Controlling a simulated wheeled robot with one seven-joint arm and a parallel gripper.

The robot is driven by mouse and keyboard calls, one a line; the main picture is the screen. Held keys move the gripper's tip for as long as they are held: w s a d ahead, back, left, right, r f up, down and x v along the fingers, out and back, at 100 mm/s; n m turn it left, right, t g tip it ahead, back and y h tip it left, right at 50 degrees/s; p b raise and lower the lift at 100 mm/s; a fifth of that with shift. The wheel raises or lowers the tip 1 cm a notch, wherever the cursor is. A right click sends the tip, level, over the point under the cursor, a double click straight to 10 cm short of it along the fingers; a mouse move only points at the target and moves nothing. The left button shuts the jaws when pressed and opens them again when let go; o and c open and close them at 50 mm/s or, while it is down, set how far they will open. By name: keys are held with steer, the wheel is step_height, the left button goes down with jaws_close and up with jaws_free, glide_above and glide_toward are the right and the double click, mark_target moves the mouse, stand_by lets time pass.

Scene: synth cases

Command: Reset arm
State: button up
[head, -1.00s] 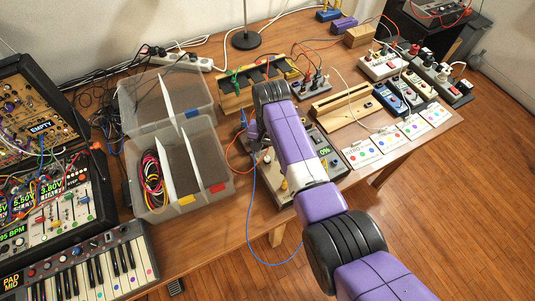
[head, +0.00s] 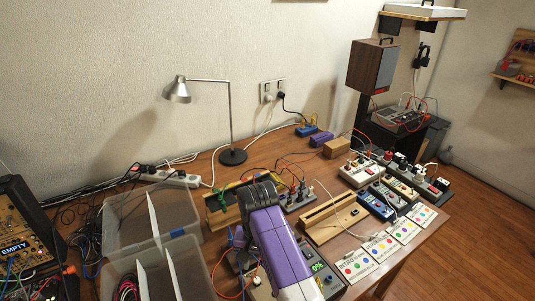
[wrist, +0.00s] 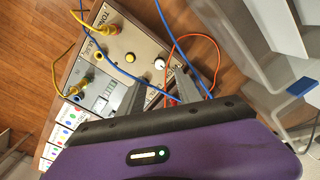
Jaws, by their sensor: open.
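My gripper (wrist: 160,88) shows in the wrist view with its two grey fingers apart and nothing between them. The fingers are over the edge of a beige module panel (wrist: 143,48) with knobs and yellow and blue cables. A blue cable and an orange cable (wrist: 212,60) pass close to the fingers; I cannot tell whether they touch. In the head view my purple arm reaches over the table from the bottom edge, and its links hide the gripper. The grey module (head: 325,284) with a green display shows beside the arm.
Clear bins (head: 190,213) with dividers stand left of my arm. A desk lamp (head: 232,157) stands behind it, and a wooden rack (head: 222,217) is close by. Wooden holder (head: 332,216), several modules and cards (head: 355,264) lie to the right. Cables run across the table.

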steer(key=w+a+r+n+t+y, duration=0.1)
steer(key=w+a+r+t, duration=0.15)
steer(key=w, duration=0.25)
steer(key=w+a+r+n+t+y, duration=0.1)
steer(key=w+r+t+y, duration=0.1)
steer(key=w+t, duration=0.2)
steer(key=s+d+r+t+b, duration=0.1)
steer(key=s+d+t, duration=0.8)
steer(key=s+d, duration=0.8)
steer(key=s+d+r+h, duration=0.1)
steer(key=s+d+r, duration=0.1)
steer(key=s, duration=0.8)
steer(key=s+d+r+h+b, duration=0.1)
steer(key=s+d, duration=0.4)
steer(key=s, duration=0.6)
steer(key=s+d+r+m+h, duration=0.1)
steer(key=s+d+r, duration=0.2)
steer(key=s, duration=0.8)
steer(key=shift+d+g, duration=0.35)
steer(key=shift+d, duration=0.25)
steer(key=shift+s, duration=0.1)
